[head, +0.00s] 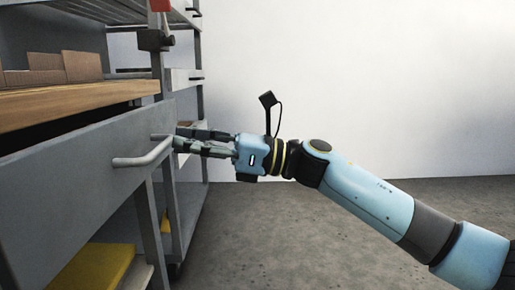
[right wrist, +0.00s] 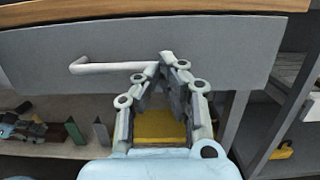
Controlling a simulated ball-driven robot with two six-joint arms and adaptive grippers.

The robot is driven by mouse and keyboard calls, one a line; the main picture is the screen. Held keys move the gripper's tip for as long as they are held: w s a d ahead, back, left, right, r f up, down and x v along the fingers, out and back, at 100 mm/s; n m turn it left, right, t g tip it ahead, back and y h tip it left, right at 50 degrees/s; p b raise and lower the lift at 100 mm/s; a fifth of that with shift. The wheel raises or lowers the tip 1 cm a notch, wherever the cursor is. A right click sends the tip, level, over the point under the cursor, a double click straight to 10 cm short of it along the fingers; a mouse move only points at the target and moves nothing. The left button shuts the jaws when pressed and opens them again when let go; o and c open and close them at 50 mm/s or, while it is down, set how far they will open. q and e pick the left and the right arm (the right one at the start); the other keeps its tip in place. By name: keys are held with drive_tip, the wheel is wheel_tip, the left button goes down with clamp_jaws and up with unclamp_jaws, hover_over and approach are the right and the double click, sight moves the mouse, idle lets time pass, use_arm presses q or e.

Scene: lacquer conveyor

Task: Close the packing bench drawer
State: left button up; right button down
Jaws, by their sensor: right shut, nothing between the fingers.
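The packing bench drawer has a grey front (head: 70,172) with a pale bar handle (head: 140,160). A dark gap shows between the front's top edge and the wooden bench top, so the drawer looks partly open. In the right wrist view the drawer front (right wrist: 225,55) fills the upper part, with the handle (right wrist: 100,67) left of my fingers. My right gripper (head: 178,138) is shut and empty, its fingertips at the handle's right end. In the wrist view its fingertips (right wrist: 168,60) lie over the drawer front; I cannot tell if they touch it. My left gripper is not in view.
Cardboard boxes (head: 80,66) stand on the wooden bench top (head: 80,98). A yellow item (head: 97,268) lies on the lower shelf. A grey shelf rack stands behind the drawer. The floor (head: 290,230) to the right is clear.

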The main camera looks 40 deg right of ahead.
sight(150, 146)
drive_tip(key=x, duration=0.2)
drive_tip(key=f+x, duration=0.1)
drive_tip(key=x, duration=0.4)
drive_tip(key=shift+w+a+f+b, duration=0.2)
drive_tip(key=shift+w+a+b, duration=0.1)
drive_tip(key=shift+b, duration=0.1)
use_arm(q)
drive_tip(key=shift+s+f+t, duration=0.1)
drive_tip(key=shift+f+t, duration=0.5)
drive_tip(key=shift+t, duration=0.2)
use_arm(e)
drive_tip(key=shift+w+a, duration=0.35)
drive_tip(key=shift+a, duration=0.05)
drive_tip(key=shift+f, duration=0.1)
